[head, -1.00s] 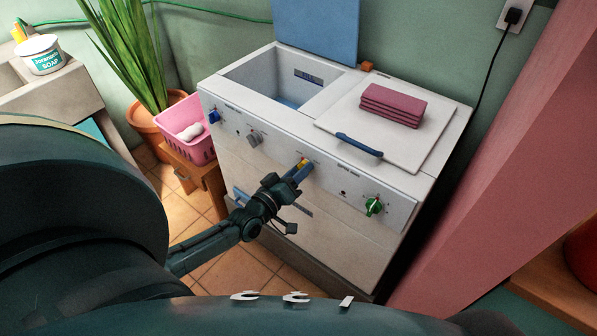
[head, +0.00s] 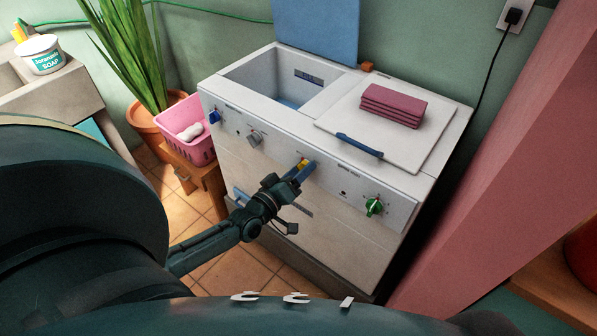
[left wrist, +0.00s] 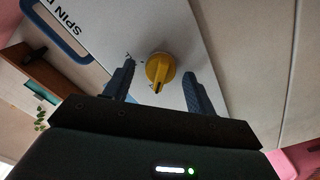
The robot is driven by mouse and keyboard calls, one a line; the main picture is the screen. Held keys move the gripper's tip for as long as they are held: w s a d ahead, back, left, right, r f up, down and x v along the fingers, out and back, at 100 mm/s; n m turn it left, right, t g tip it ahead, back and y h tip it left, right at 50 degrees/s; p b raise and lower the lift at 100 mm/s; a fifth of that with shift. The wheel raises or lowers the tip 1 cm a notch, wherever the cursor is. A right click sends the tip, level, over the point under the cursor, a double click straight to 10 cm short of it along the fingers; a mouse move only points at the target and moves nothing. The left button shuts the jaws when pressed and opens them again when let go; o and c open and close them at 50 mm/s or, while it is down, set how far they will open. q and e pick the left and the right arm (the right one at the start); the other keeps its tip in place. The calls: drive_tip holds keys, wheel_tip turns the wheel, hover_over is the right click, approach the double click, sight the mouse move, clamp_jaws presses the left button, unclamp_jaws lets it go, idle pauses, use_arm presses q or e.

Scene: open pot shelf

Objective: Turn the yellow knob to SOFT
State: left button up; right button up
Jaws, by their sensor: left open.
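The yellow knob (head: 303,163) is on the front panel of the white washing machine (head: 350,205), mostly covered by my left gripper in the head view. My left gripper (head: 304,168) is at the knob, its arm coming in from the lower left. In the left wrist view the knob (left wrist: 160,70) sits between the two open fingers (left wrist: 158,88), with a visible gap on both sides. Its raised grip ridge points toward the gripper's palm. The knob's label cannot be read. My right gripper is not in view.
A blue knob (head: 214,116), a grey knob (head: 254,138) and a green knob (head: 374,206) are on the same panel. A folded maroon cloth (head: 392,104) lies on the closed lid. A pink basket (head: 187,130) stands left of the machine; a pink pillar (head: 500,160) stands right.

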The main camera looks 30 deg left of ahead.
use_arm(q)
drive_tip(key=s+a, duration=0.1)
drive_tip(key=s, duration=1.2)
drive_tip(key=shift+p, duration=0.35)
drive_tip(key=shift+s, duration=0.1)
